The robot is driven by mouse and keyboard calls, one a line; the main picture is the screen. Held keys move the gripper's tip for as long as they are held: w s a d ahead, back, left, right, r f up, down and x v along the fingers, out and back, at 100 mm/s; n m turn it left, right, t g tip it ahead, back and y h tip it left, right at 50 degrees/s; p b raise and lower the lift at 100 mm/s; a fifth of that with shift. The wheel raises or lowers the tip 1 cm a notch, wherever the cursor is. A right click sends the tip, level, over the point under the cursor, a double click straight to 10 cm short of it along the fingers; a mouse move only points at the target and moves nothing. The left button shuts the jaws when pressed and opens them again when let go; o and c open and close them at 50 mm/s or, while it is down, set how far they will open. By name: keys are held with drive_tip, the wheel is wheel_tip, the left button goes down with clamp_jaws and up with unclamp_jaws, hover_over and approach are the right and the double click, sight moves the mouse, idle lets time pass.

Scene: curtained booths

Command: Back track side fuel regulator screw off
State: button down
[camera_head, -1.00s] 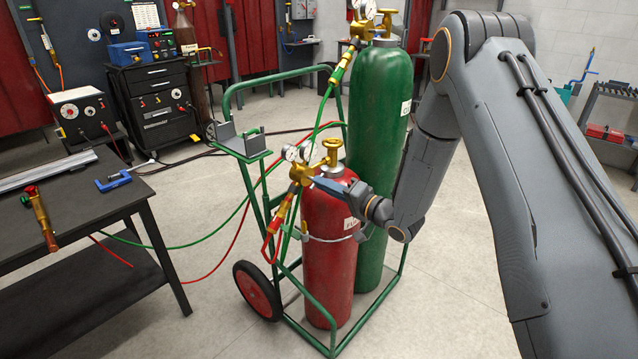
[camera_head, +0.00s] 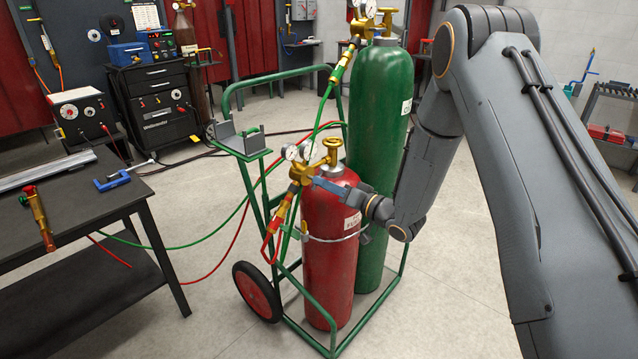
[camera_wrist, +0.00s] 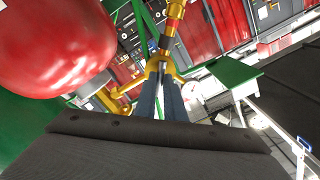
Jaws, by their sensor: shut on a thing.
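The fuel regulator (camera_head: 300,174) is a brass body with two round gauges, fitted at the valve of the red cylinder (camera_head: 330,240). My gripper (camera_head: 318,183) reaches in from the right, just in front of the red cylinder's top, with its fingertips at the regulator. In the wrist view, my gripper's two blue-grey fingers (camera_wrist: 160,82) are close together and shut on a brass part of the regulator (camera_wrist: 158,66). I take this to be its screw; the fingers partly hide it, so its turn cannot be read.
A taller green cylinder (camera_head: 380,130) with its own regulator (camera_head: 362,28) stands behind the red one on a green cart (camera_head: 232,100). Red and green hoses run left from it. A dark bench (camera_head: 75,205) with a torch (camera_head: 38,215) is at left. Floor at front right is clear.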

drive_tip(key=shift+n, duration=1)
drive_tip(key=n+b, duration=0.1)
drive_tip(key=n, duration=0.2)
drive_tip(key=shift+n, duration=0.3)
drive_tip(key=n+b, duration=0.1)
drive_tip(key=n, duration=0.2)
drive_tip(key=shift+n, duration=0.3)
drive_tip(key=c, duration=1.8)
unclamp_jaws()
drive_tip(key=shift+o, duration=0.2)
